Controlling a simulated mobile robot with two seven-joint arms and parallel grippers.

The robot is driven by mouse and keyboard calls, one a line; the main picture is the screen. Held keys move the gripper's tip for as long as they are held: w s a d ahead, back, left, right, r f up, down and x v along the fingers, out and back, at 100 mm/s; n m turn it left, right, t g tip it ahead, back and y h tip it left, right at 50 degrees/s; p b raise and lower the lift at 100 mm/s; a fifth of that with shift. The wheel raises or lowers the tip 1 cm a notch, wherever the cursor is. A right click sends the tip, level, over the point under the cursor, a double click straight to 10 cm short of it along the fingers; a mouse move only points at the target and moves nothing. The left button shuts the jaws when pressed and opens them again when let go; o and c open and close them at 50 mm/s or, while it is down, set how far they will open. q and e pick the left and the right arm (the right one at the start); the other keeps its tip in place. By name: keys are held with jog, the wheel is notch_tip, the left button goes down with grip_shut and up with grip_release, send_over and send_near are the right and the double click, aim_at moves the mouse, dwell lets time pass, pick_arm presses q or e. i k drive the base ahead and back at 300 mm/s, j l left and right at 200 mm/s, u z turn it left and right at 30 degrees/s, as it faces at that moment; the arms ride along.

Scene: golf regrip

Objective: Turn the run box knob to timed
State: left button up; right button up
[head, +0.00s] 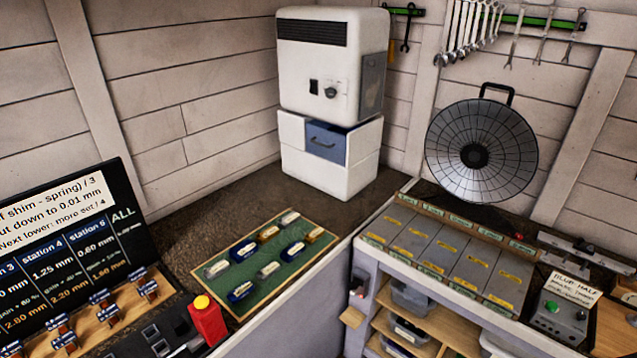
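A small grey-green box (558,313) stands at the right on the bench. It has a green button (551,306) and a small dark knob (580,315) on its face; the knob's setting is too small to read. The white cabinet (330,60) in the back corner also carries a round dark knob (331,92) beside a black switch (314,87). No readable label shows which is the run box. Neither of my grippers is in view.
A green tray (225,290) holds several small labelled pieces. A red bottle (207,320) with a yellow cap stands by the dark board (75,235) at left. A round dark mesh disc (480,150) leans on the back wall. Grey lidded bins (450,252) fill the right bench.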

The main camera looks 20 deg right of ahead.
aim_at(580, 316)
jog(key=z, duration=2.1)
jog(key=i+l+u, duration=0.25)
jog(key=i, duration=0.3)
jog(key=i+l+u, duration=0.2)
jog(key=i, duration=0.3)
jog(key=i+l+u, duration=0.25)
jog(key=i+l, duration=0.2)
jog(key=i, duration=0.05)
